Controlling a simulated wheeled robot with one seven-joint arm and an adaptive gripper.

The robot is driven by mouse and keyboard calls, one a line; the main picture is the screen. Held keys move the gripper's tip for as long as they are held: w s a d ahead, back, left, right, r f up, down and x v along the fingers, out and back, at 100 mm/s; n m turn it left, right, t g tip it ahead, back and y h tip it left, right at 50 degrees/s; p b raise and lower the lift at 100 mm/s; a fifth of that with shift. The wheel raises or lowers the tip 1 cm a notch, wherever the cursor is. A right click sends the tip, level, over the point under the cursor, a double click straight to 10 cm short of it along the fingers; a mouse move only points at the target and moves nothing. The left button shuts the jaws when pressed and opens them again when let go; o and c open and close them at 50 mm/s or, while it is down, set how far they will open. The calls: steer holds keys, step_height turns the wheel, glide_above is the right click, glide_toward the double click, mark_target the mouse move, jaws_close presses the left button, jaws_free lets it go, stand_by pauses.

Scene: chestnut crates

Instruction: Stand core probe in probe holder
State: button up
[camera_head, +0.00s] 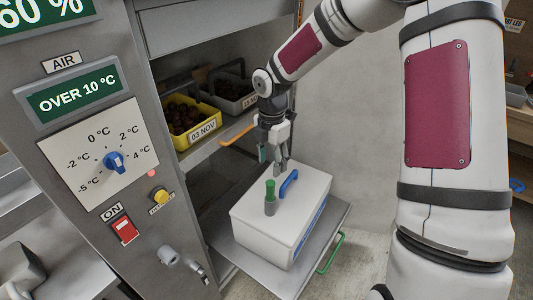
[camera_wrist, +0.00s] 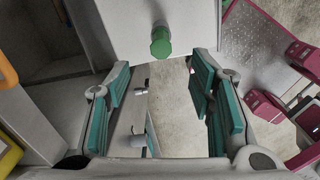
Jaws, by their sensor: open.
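A probe with a green grip (camera_head: 270,189) stands upright at the white box's lid, with a grey cylindrical part (camera_head: 270,207) below the grip. It looks like the core probe; its lower end is hidden. In the wrist view the green grip (camera_wrist: 160,45) shows ahead of the fingers, near the lid's edge. My gripper (camera_head: 282,163) is open and empty, above and behind the probe in the head view, not touching it. A grey round fitting (camera_head: 168,255) on the cabinet front may be the probe holder; I cannot tell.
The white box (camera_head: 262,238) with a blue lid handle (camera_head: 288,182) stands on a grey pull-out shelf (camera_head: 227,252). A yellow crate (camera_head: 197,137) and a grey crate (camera_head: 235,104) stand on the cabinet shelf behind. An orange handle (camera_head: 238,132) juts out near my gripper.

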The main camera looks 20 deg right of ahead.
mark_target(270, 191)
step_height(270, 191, down, 13)
steer(key=shift+s+f, duration=0.1)
steer(key=shift+f, duration=0.1)
stand_by(0.3)
jaws_close()
steer(key=c, duration=0.7)
jaws_free()
jaws_close()
steer(key=shift+r+p, duration=0.35)
steer(key=shift+r, duration=0.3)
